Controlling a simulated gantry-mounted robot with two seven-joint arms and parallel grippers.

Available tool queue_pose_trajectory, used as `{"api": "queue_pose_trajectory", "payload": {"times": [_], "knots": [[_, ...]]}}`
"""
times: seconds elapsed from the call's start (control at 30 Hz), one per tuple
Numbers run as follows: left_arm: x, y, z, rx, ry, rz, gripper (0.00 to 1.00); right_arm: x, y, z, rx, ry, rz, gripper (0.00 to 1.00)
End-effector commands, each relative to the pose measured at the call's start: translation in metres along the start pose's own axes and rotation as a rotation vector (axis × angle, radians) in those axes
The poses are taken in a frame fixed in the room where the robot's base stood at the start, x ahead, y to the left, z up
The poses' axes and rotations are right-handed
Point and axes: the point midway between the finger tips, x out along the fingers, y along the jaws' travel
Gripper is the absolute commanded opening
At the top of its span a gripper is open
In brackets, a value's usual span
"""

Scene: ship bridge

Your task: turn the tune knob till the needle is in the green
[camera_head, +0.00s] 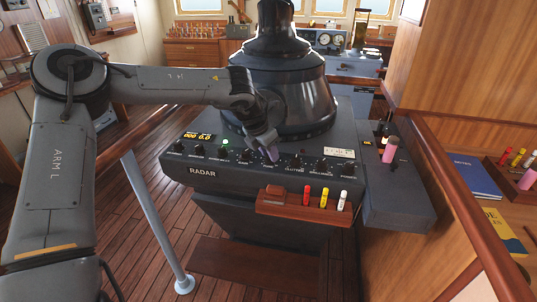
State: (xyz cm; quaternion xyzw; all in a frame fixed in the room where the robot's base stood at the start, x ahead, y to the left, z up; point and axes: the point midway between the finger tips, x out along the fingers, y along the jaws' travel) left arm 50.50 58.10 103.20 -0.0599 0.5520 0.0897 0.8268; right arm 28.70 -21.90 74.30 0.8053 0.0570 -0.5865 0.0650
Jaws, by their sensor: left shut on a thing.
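My left gripper (270,153) reaches down to the row of knobs on the sloping front panel of the radar console (213,156). It is shut on a knob in the middle of that row. The fingers hide the knob, and its label is too small to read surely, but it appears to be the tune knob. A small white meter (340,153) sits at the right of the panel; its needle and green band are too small to make out. My right gripper is not in view.
A dark radar hood (285,95) rises just behind the panel. Other black knobs (321,164) stand close on both sides of the gripper. A wooden holder (285,209) with red, yellow and white markers hangs on the front. A wooden rail (450,195) runs along the right.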

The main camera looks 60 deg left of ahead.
Motion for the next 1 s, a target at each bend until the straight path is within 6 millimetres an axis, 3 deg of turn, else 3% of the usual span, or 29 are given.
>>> {"api": "queue_pose_trajectory", "payload": {"times": [0.6,1.0], "knots": [[0.001,-0.004,0.001,-0.525,0.001,0.221,0.00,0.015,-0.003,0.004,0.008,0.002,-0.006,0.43],[0.001,-0.004,0.002,-0.734,0.000,0.306,0.00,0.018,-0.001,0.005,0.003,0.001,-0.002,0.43]]}}
